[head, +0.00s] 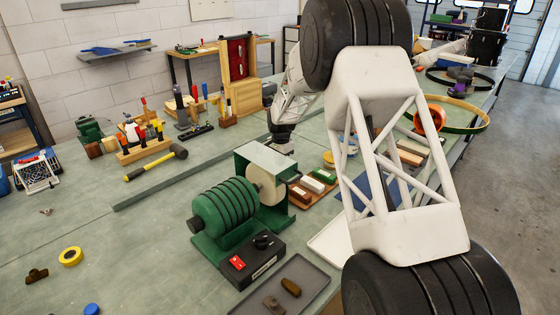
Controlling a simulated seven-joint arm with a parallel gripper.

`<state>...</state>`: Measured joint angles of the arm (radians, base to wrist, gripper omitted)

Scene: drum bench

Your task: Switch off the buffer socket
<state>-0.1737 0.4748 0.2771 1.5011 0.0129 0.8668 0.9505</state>
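A green ribbed bench motor, likely the buffer (226,208), stands mid-bench with a pale wheel (264,184) under a green hood (268,158). In front of it is a black box (254,263) with a red switch (237,262) and a dark knob (263,240). I cannot read the switch position. I cannot make out a wall or bench socket for the buffer; my arm covers much of the right side. My gripper (283,146) is behind the hood, apart from the red switch. Its fingers are too small and partly covered to show whether they are open.
A dark tray (283,292) with small brown pieces lies in front of the box. Coloured bars (311,186) lie right of the wheel. A tool rack (143,146) and a mallet (157,163) are at the back left. The left front bench is mostly clear around yellow tape (71,257).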

